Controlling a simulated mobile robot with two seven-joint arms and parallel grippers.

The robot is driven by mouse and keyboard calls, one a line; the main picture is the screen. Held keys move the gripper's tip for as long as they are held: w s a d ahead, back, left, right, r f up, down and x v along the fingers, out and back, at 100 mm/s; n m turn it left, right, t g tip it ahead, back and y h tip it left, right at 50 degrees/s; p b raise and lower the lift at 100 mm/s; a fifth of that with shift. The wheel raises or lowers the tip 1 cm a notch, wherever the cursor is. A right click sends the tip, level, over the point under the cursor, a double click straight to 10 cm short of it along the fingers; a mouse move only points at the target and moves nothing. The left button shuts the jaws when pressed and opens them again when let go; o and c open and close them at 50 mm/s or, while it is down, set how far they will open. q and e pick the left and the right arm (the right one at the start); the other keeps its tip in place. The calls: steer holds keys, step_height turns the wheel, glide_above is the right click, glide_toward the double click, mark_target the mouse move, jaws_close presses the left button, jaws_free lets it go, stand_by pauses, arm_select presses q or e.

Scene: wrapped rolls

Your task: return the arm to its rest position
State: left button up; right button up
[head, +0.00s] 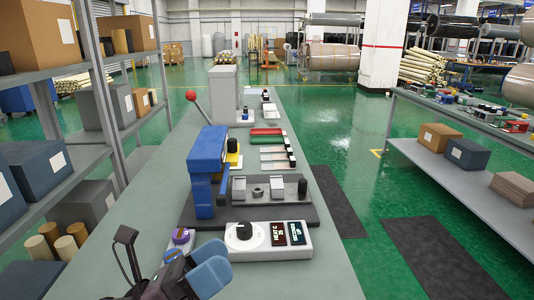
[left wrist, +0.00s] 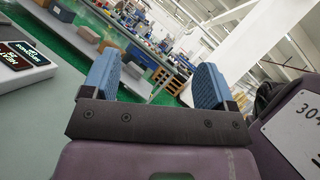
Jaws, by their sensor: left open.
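My left gripper (head: 208,268) is at the bottom middle of the head view, low over the near end of the grey workbench (head: 316,281). Its blue fingers also show in the left wrist view (left wrist: 158,88), spread wide apart with nothing between them. The gripper is just left of a white control box (head: 262,240) with a black knob and two dark displays. Part of that box shows at the left edge of the wrist view. My right gripper is not in either view.
A blue press (head: 206,170) on a dark base stands behind the control box. A red-knobbed lever (head: 191,95) and a grey block stand farther back. Shelves with boxes flank the bench: a left rack (head: 118,80) and a right shelf (head: 452,186). Green floor lies between bench and right shelf.

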arm_select(q)
steer(key=w+a+f+n+t+y, duration=0.25)
steer(key=a+n+t+y, duration=0.35)
steer(key=n, duration=0.5)
steer(key=w+a+f+n+t+y, duration=0.1)
steer(key=a+f+n+t+y, duration=0.25)
steer(key=n+y, duration=0.55)
steer(key=s+a+f+n+g+y, duration=0.4)
steer(key=a+f+n+g+y, duration=0.25)
steer(key=f+n, duration=0.4)
steer(key=s+a+f+n+g, duration=0.2)
steer(key=s+f+n+g, duration=0.4)
steer(key=s, duration=0.4)
steer(key=s+a+f+n+g, duration=0.2)
steer(key=s+f+n+g, duration=0.4)
steer(key=s, duration=0.4)
steer(key=w+f+m+t+h, duration=0.1)
steer(key=w+f+t, duration=0.7)
steer(key=f+t, duration=0.1)
steer(key=shift+w+m+h, duration=0.35)
steer(key=shift+w, duration=0.05)
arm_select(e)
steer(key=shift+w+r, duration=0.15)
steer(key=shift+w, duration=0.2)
arm_select(q)
steer(key=shift+d, duration=0.1)
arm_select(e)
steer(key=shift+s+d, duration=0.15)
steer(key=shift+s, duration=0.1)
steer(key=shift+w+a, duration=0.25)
